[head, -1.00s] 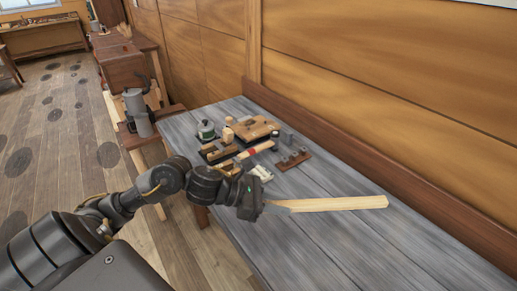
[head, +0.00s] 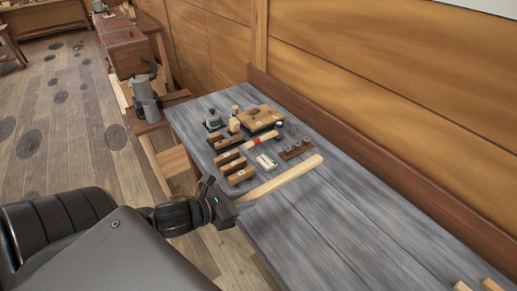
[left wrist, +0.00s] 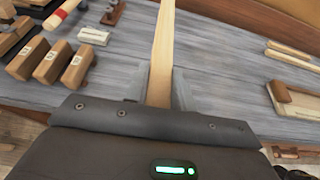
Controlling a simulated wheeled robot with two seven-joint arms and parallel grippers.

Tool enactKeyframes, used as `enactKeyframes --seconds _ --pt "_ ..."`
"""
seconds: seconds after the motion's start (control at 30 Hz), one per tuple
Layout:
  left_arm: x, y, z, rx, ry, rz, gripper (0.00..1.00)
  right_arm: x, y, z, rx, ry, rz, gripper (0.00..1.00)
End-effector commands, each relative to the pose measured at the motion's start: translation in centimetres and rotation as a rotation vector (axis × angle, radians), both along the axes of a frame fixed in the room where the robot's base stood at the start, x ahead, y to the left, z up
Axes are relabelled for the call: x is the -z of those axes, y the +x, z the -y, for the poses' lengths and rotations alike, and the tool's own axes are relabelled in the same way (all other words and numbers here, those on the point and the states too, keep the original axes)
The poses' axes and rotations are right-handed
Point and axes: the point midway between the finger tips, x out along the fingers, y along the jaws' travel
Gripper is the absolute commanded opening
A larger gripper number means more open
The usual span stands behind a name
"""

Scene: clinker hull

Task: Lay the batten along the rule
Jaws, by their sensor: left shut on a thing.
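The batten (head: 285,178) is a long pale wooden strip. My left gripper (head: 236,203) is shut on its near end at the bench's front edge. The batten points away over the bench, up and to the right in the head view. In the left wrist view the batten (left wrist: 163,45) runs straight out from between the fingers of the left gripper (left wrist: 157,90). I cannot tell how high it is above the bench top. I cannot pick out the rule for certain. My right gripper is not in view.
The grey plank bench (head: 330,215) has wide bare room right of the batten. Wooden blocks (head: 238,172), a red-banded tool (head: 257,140) and a peg rack (head: 297,151) stand left of and beyond it. Pale strips (left wrist: 292,57) lie farther right. A wooden wall backs the bench.

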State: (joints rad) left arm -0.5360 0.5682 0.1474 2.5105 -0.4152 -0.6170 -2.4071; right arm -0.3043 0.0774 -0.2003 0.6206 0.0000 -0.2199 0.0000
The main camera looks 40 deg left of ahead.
Motion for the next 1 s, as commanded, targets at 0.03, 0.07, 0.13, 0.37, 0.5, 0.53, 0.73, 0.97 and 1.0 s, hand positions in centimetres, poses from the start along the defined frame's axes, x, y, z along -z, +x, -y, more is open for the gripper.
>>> enactKeyframes --seconds 0.03,0.07,0.13,0.37,0.5,0.53,0.73,0.97,1.0 --pt "0.6 0.5 -0.1 0.003 0.004 0.005 0.01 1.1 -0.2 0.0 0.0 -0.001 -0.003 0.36" --pt "1.0 0.8 -0.2 0.003 0.004 0.005 0.01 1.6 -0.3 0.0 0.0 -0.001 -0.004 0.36" --pt "1.7 1.9 -0.4 0.006 0.007 0.008 0.01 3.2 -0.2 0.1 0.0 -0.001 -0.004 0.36" --pt "3.6 5.5 -1.3 0.008 0.009 0.01 0.01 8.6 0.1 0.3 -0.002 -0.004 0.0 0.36" --pt "4.2 7.3 -1.7 0.008 0.007 0.012 0.01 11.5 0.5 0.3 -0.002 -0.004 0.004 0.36" --pt "4.3 7.6 -1.7 0.01 0.007 0.012 0.01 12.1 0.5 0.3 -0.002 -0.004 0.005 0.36" --pt "6.0 9.8 -2.4 -0.003 -0.003 0.001 0.01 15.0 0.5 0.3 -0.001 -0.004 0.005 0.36" --pt "8.5 12.2 -3.0 -0.002 -0.003 -0.001 0.01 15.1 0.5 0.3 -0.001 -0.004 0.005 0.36" --pt "8.7 12.5 -3.1 0.0 -0.003 0.0 0.01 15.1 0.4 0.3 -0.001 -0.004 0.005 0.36"
